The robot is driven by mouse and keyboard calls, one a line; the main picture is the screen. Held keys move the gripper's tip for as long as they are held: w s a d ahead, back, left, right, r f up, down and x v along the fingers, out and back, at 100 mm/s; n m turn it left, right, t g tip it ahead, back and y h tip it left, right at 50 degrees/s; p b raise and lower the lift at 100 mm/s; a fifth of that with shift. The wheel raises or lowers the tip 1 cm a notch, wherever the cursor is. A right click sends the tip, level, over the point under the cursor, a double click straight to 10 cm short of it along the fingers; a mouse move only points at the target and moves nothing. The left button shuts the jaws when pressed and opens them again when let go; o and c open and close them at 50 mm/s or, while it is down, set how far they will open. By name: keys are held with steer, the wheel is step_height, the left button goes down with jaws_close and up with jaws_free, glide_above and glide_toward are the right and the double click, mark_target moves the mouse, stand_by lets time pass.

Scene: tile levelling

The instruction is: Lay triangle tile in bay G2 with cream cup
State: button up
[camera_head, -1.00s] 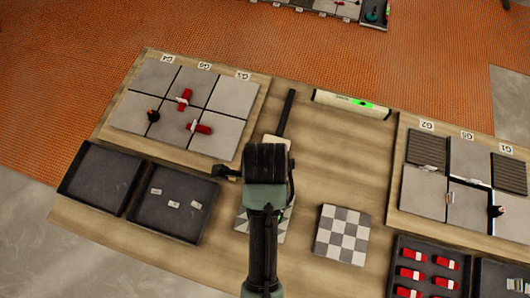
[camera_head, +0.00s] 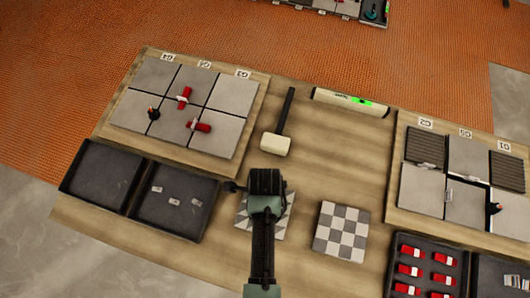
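The triangle tile (camera_head: 284,218), patterned in light and dark triangles, lies on the wooden table in the lower middle, partly hidden by my arm. My gripper (camera_head: 265,184) is seen from above over the tile's far edge. Its fingers are hidden, so I cannot tell whether it is open or holds anything. Bay G2 (camera_head: 427,150) is a dark ribbed bed at the back left of the right-hand panel, with no tile on it, below its G2 label (camera_head: 426,123). I cannot make out a cream cup.
A checkered tile (camera_head: 341,232) lies right of my gripper. A mallet with a cream head (camera_head: 275,144) and a spirit level (camera_head: 350,102) lie farther back. The left panel (camera_head: 158,75) carries grey tiles and red pieces. A dark tray (camera_head: 400,242) holds several red pieces.

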jaws_close()
stand_by(1.4)
steer(key=shift+r, duration=0.1)
stand_by(0.6)
